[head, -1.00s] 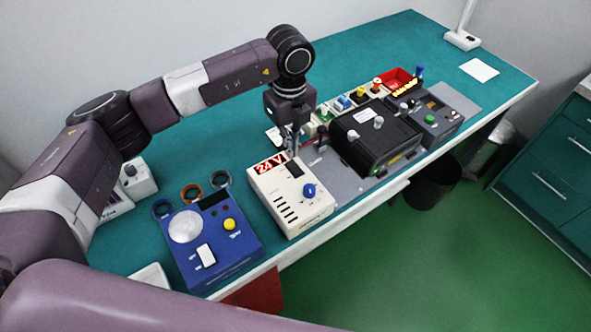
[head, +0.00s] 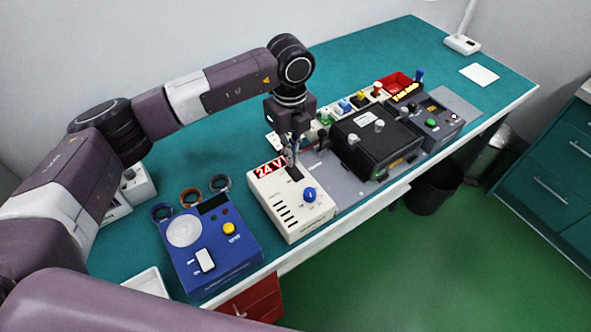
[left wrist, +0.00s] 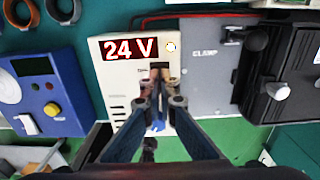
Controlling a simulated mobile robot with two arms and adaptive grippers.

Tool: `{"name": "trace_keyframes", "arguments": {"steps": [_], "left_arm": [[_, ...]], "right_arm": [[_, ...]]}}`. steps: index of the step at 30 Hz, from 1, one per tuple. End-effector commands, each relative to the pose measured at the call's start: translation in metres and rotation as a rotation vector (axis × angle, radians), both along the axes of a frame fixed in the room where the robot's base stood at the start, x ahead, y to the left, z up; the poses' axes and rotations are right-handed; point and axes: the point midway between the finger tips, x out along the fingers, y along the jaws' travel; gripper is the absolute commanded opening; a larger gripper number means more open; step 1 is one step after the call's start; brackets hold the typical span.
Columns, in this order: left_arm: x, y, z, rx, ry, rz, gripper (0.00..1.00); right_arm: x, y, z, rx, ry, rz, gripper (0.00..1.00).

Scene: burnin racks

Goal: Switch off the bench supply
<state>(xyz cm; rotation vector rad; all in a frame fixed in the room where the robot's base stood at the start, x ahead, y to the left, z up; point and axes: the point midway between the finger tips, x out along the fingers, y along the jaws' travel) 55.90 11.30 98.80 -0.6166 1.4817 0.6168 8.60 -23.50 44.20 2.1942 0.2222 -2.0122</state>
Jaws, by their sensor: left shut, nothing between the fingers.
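The cream box with a red "24 V" label, which looks like the bench supply (head: 290,222), stands near the front edge of the bench. It has a blue knob (head: 309,195), vent slots and a dark rectangular part (head: 294,174) near its back edge. My left gripper (head: 290,163) is shut and empty, pointing down just above that dark part. In the left wrist view the shut fingertips (left wrist: 160,77) lie over the box (left wrist: 118,80), below the "24 V" label, and partly cover the dark part and knob. I cannot tell whether they touch. My right gripper does not show.
A blue box (head: 245,262) with a white switch and yellow button stands to the left. A grey plate (head: 343,190) marked "CLAMP" and a black device (head: 375,145) lie to the right. Rings lie behind the blue box. The far right bench is mostly clear.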

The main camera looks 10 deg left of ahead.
Motion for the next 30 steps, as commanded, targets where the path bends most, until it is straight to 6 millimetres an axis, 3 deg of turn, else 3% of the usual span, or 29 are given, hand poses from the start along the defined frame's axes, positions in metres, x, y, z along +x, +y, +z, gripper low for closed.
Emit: {"name": "trace_keyframes", "arguments": {"steps": [30], "left_arm": [[-0.0001, 0.0001, -0.0071, 0.000, 0.000, 0.000, 0.00]], "right_arm": [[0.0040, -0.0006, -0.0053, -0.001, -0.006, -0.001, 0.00]]}}
